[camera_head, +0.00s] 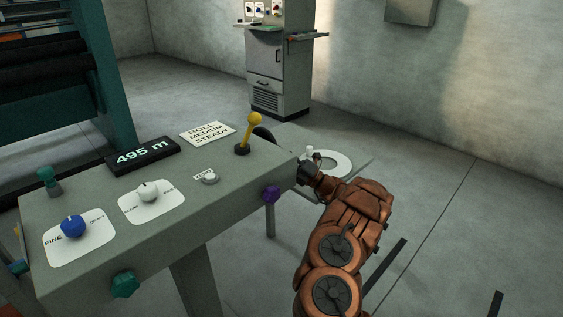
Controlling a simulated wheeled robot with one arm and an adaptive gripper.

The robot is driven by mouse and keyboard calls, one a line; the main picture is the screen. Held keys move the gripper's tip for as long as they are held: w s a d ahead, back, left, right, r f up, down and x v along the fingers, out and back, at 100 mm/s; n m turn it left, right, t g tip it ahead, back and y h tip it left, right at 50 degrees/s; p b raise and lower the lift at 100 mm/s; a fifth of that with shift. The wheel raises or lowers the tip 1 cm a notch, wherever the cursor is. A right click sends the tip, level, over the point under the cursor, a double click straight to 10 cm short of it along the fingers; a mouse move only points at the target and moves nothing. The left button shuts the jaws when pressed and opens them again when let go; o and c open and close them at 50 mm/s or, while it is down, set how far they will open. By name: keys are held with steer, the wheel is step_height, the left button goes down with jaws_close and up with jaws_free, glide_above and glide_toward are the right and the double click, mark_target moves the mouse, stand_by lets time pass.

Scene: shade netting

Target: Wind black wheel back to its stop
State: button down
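A black curved rim (264,134) shows behind the far right edge of the grey console, beside the yellow lever. It looks like part of the black wheel; the rest is hidden by the console, and its handle cannot be made out. My gripper (307,173) is dark and small in view, at the console's right end, below and to the right of that rim. Its fingers are too small and dark to tell whether they are open or shut, or whether they touch anything.
The console (225,203) carries a yellow lever (250,130), a blue knob (73,226), a white knob (148,191) and a display (143,155) reading 495 m. A purple knob (271,194) sticks out in front. A white ring (340,162) lies right of my gripper. Floor at right is mostly clear.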

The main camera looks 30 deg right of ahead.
stand_by(0.5)
steer(key=c, duration=1)
jaws_free()
steer(key=shift+v, duration=3.7)
steer(key=shift+f, duration=0.1)
